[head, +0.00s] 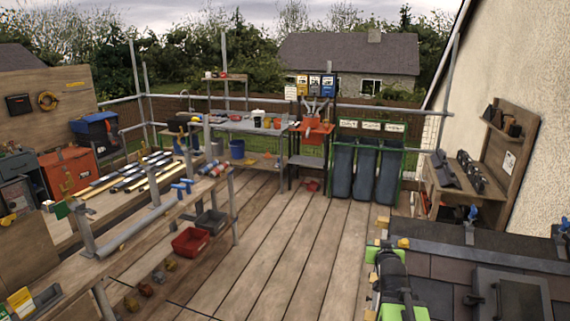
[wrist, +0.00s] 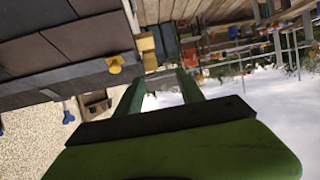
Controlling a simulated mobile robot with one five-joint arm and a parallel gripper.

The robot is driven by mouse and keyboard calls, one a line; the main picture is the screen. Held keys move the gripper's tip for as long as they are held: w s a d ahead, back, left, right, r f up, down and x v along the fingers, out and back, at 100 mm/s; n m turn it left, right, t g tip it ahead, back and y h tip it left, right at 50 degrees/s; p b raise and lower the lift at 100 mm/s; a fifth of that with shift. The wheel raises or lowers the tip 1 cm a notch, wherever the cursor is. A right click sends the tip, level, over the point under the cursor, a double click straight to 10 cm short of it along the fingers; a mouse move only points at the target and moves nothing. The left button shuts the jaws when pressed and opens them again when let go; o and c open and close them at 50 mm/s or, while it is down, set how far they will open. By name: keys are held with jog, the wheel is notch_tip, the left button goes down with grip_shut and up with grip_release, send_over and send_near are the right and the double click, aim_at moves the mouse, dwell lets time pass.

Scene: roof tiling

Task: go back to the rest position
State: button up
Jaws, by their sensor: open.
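My gripper (wrist: 160,76) shows in the wrist view, where the picture is upside down. Its two dark green fingers stand apart with nothing between them. The green and black body behind them fills the bottom of that view. In the head view, black and green parts at the bottom right, beside the roof edge, look like my arm; the fingertips cannot be made out there. The dark tiled roof (head: 460,270) lies at the bottom right, and it also shows in the wrist view (wrist: 60,50). A yellow knob (wrist: 115,65) sits at the roof edge, beside the gripper and apart from it.
A long workbench (head: 120,215) with tools stands at the left. A red bin (head: 190,241) sits on its lower shelf. Blue-grey waste bags (head: 367,170) hang in a green frame at the back. A wooden shelf unit (head: 518,150) stands by the right wall. The plank floor (head: 285,240) is clear in the middle.

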jog(key=a+f+n+g+y, duration=0.2)
jog(key=a+f, duration=0.3)
jog(key=a, duration=0.8)
jog(key=s+a+f+n+g+y, duration=0.1)
jog(key=s+a+f+g+y, duration=0.1)
jog(key=s+a+f+g, duration=0.6)
jog(key=s+f+g, duration=0.1)
jog(key=s+g, duration=0.1)
jog(key=s, duration=0.9)
jog(key=shift+s+d+f+g, duration=0.35)
jog(key=shift+d+g, duration=0.05)
jog(key=shift+d, duration=0.05)
jog(key=shift+c, duration=1.1)
jog(key=shift+d, duration=0.1)
